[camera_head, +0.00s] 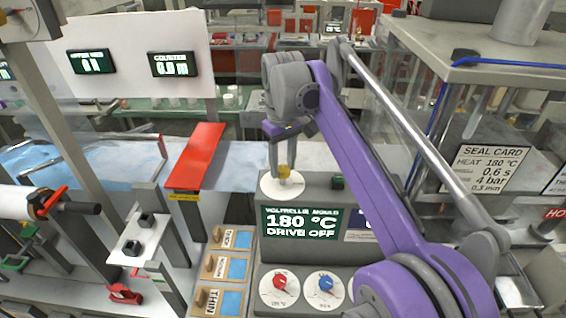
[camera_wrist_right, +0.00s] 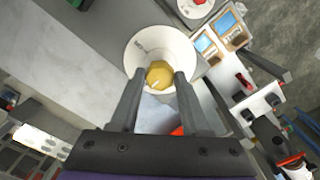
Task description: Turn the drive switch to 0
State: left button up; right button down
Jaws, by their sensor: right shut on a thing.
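The drive switch appears as a yellow knob (camera_head: 284,172) on a white round dial (camera_head: 270,186), on top of the grey control box (camera_head: 300,250). My right gripper (camera_head: 284,165) reaches down from above and is shut on the yellow knob. In the right wrist view the knob (camera_wrist_right: 160,75) sits between the two fingertips of my right gripper (camera_wrist_right: 158,78), over the white dial (camera_wrist_right: 146,46). The box display (camera_head: 300,222) reads 180 °C and DRIVE OFF. The dial's markings are too small to read. My left gripper is out of view.
A dark green button (camera_head: 338,182) stands right of the dial. Red (camera_head: 280,288) and blue (camera_head: 325,284) knobs are on the box's lower front. A red plate (camera_head: 197,155) is at the left. A glass-sided machine with a seal card (camera_head: 490,168) stands right.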

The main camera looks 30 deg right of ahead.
aim_at(283, 169)
dwell(0.3)
jog(key=shift+c, duration=1.9)
grip_release()
notch_tip(283, 169, up, 11)
jog(key=shift+p, duration=0.3)
jog(key=shift+f, duration=0.1)
